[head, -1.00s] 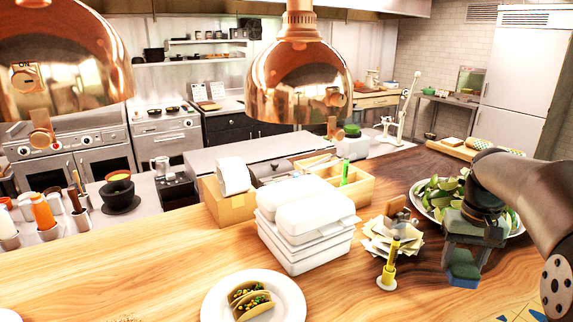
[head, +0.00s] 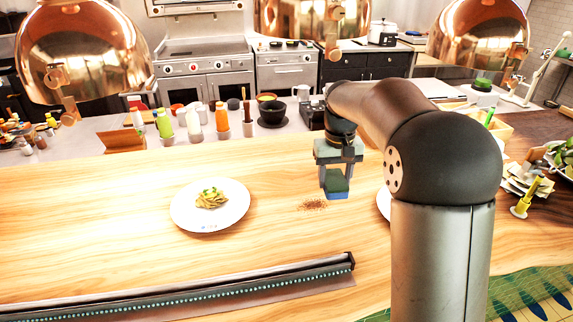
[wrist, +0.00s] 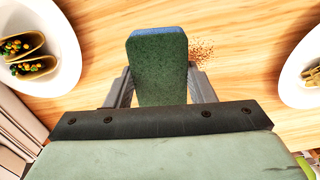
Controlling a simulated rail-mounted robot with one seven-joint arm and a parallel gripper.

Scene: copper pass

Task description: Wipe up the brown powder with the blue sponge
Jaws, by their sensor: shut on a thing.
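My gripper (head: 336,176) is shut on the blue sponge (head: 337,190), a block with a green upper part and a blue lower part. It holds the sponge above the wooden counter. In the wrist view the sponge (wrist: 158,68) sits between the two fingers. The brown powder (head: 313,205) is a small scattered patch on the counter, just left of and nearer than the sponge in the head view. In the wrist view the powder (wrist: 202,50) shows right beside the sponge's upper right edge, partly hidden by it.
A plate of pasta (head: 178,212) stands left of the powder. A taco plate (wrist: 68,75) lies on the other side, mostly hidden behind my arm in the head view. A long dark rail (head: 200,293) runs along the near counter. Copper lamps (head: 85,55) hang above.

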